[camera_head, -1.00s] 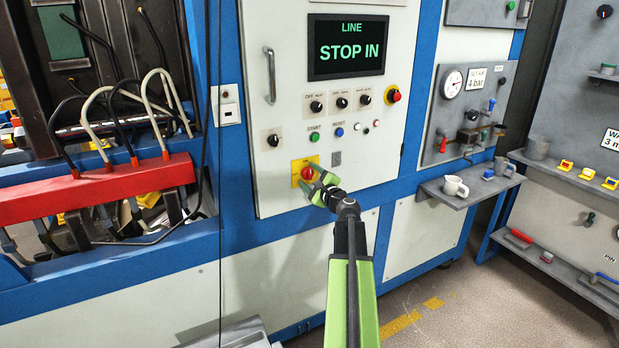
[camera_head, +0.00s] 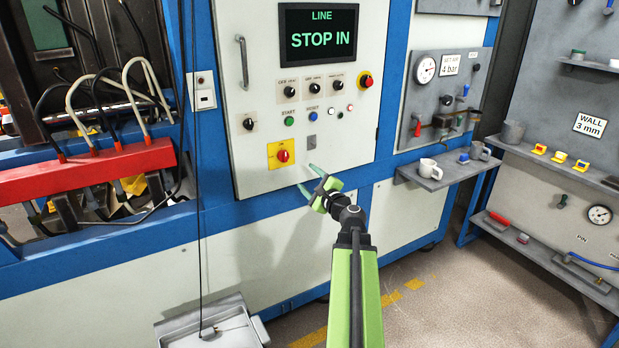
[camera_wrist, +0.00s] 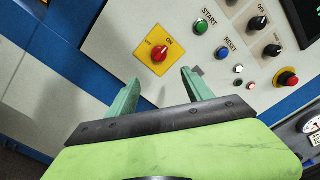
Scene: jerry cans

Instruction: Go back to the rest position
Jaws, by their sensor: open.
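My gripper (camera_head: 309,183) is open and empty, in front of the control cabinet (camera_head: 236,120), to the right of and a little below the red rotary switch (camera_head: 283,156) on its yellow plate. The jaws stand apart from the switch. In the wrist view both fingers (camera_wrist: 160,95) are spread, with nothing between them, and the red switch (camera_wrist: 159,53) shows beyond them on the panel. The cabinet's display (camera_head: 318,41) reads "LINE STOP IN".
A grey tray (camera_head: 255,322) sits low at left. A workbench (camera_head: 545,240) stands at far right. The floor (camera_head: 440,290) at right is clear.

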